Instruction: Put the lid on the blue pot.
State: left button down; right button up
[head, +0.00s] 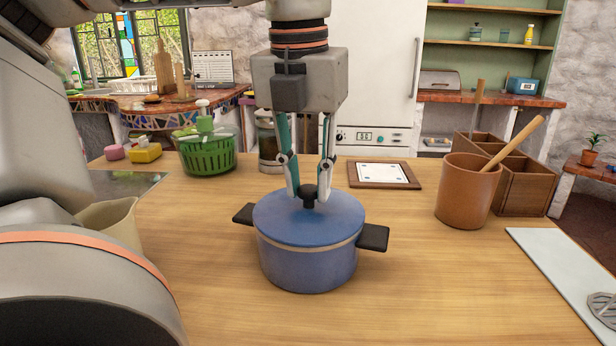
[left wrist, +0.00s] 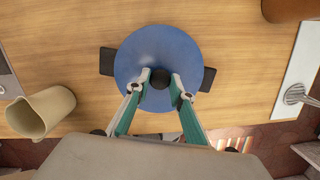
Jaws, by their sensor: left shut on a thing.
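The blue pot (head: 308,268) stands upright on the wooden counter, with black side handles. The blue lid (head: 335,218) lies over the pot's mouth and looks level; a pale rim shows below it. My left gripper (head: 309,193) points down from above and is shut on the lid's black knob (head: 309,201). In the left wrist view the left gripper (left wrist: 160,85) has the black knob between its fingertips, and the lid (left wrist: 150,48) hides the pot except for its handles. My right gripper is in neither view.
A brown crock (head: 467,195) with a wooden spoon and a wooden divided box (head: 530,190) stand at the right. A framed white tile (head: 384,175) lies behind the pot. A green basket (head: 207,155) is at the back left, a beige jug (head: 112,220) at the left. The front counter is clear.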

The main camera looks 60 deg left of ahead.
pick_arm(q)
jog(key=shift+f, duration=0.1)
jog(key=c, duration=1.7)
grip_release()
jog(key=shift+o, duration=0.4)
jog(key=o, duration=0.4)
